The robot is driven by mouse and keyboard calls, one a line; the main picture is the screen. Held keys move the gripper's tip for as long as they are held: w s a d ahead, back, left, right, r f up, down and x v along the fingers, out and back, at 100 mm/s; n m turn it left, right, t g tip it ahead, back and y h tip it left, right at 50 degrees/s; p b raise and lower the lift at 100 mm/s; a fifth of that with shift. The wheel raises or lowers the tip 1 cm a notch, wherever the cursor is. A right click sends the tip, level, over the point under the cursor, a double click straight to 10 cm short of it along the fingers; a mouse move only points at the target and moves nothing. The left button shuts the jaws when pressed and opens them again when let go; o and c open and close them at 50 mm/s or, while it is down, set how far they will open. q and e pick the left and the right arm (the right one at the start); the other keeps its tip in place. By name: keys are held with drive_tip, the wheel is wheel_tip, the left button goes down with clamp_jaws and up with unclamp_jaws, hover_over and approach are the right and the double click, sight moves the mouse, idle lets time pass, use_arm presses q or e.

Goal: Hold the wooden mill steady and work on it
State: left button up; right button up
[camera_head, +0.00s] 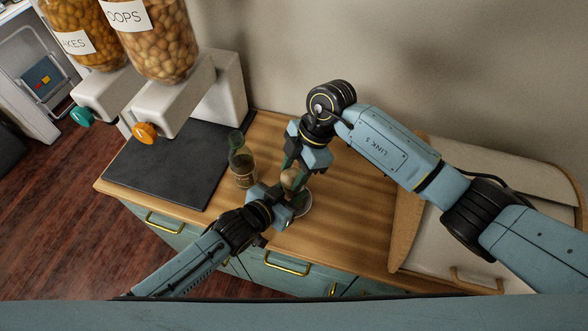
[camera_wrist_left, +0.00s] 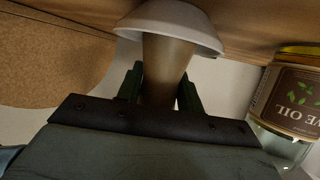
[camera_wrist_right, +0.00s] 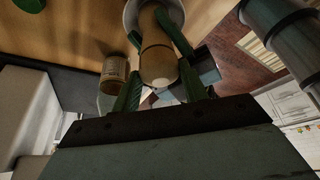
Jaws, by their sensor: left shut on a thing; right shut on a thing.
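The wooden mill (camera_head: 289,181) stands upright on the counter, mostly covered by my grippers in the head view. My left gripper (camera_head: 284,201) is shut on its lower body, and the left wrist view shows the brown shaft (camera_wrist_left: 166,66) between the fingers. My right gripper (camera_head: 293,168) comes from above and is shut on its upper part. The right wrist view shows the mill's rounded, pale-tipped top (camera_wrist_right: 158,62) between the green fingers. A white dish (camera_head: 306,206) is at the mill's foot; whether the mill stands in it is hard to tell.
An olive oil bottle (camera_head: 242,164) stands close left of the mill. Farther left are a dark mat (camera_head: 165,172) and two cereal dispensers (camera_head: 160,45). A pale bread box (camera_head: 480,215) and a wooden board (camera_head: 408,225) stand to the right. The counter (camera_head: 350,215) between is clear.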

drive_tip(key=shift+n, duration=0.4)
drive_tip(key=o, duration=1)
drive_tip(key=v, duration=1.2)
drive_tip(key=shift+w, duration=0.2)
use_arm(q)
drive_tip(key=o, duration=1.2)
